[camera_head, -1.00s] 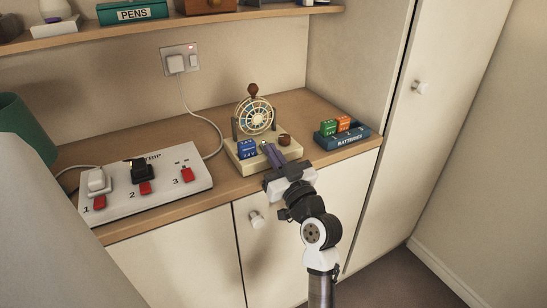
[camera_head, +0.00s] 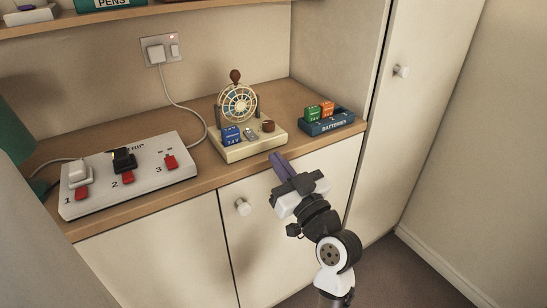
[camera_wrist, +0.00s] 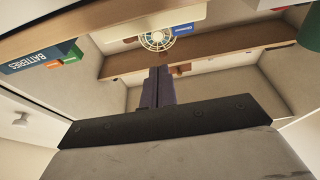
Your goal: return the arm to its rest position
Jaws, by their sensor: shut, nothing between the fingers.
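My gripper (camera_head: 279,162) is in front of the counter, just below and right of the fan device's base in the head view. Its purple fingers are together with nothing between them. In the wrist view the closed fingers (camera_wrist: 158,88) point toward the fan device. The arm comes up from the lower right, in front of the cupboard doors. The gripper looks clear of the counter edge, though the exact gap is hard to judge.
On the wooden counter (camera_head: 205,186) stand a fan device (camera_head: 238,104) with a blue block (camera_head: 231,135), a switch strip (camera_head: 130,185) and a batteries tray (camera_head: 328,126). A cupboard knob (camera_head: 243,207) sticks out left of the arm. Free floor (camera_head: 385,270) lies at right.

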